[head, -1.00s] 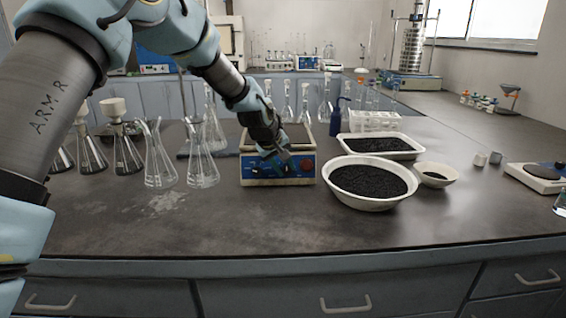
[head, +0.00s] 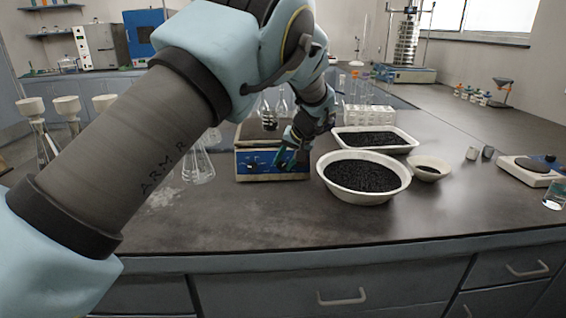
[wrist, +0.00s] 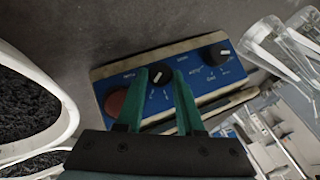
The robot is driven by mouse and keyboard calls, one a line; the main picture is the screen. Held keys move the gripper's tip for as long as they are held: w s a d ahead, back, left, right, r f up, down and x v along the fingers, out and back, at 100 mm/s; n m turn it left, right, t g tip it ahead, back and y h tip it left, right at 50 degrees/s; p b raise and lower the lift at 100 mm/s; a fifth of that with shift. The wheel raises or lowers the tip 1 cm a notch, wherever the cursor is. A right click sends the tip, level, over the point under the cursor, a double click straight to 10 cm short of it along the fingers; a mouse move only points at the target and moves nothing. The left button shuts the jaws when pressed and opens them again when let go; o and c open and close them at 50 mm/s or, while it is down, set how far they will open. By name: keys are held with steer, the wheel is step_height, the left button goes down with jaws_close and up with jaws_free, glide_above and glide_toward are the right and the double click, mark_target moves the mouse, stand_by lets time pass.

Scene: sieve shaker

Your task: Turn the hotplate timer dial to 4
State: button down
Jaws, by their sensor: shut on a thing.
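The hotplate (head: 244,165) stands on the bench, its blue front panel facing me. In the wrist view the panel (wrist: 195,82) appears turned around, with two black dials and a red round part (wrist: 116,100). My gripper (head: 288,160) is at the right half of the panel. In the wrist view its green fingers (wrist: 160,80) are shut on one black dial (wrist: 160,73), one on each side. The dial's white pointer shows, but its scale marks are too small to read. The other black dial (wrist: 220,53) stands free beside it.
A white bowl of black granules (head: 338,192) stands right of the hotplate, with a white tray (head: 410,143) and small bowl (head: 440,174) beyond. A glass flask (head: 198,168) stands close on the left. The bench front (head: 240,215) is clear.

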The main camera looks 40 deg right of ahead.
steer(key=m+t, duration=0.1)
steer(key=m+t+y+b, duration=0.1)
steer(key=f, duration=0.1)
steer(key=shift+s+d+m+t+y, duration=0.15)
steer(key=shift+s+m+t+y, duration=0.15)
steer(key=shift+m+t, duration=0.1)
steer(key=shift+m+t+y+b, duration=0.3)
steer(key=shift+m+t+b, duration=0.5)
steer(key=shift+m+t, duration=0.15)
steer(key=c, duration=0.5)
jaws_free()
steer(key=b+v, duration=0.2)
steer(key=v, duration=0.8)
steer(key=shift+s+r, duration=0.15)
steer(key=shift+s, duration=0.25)
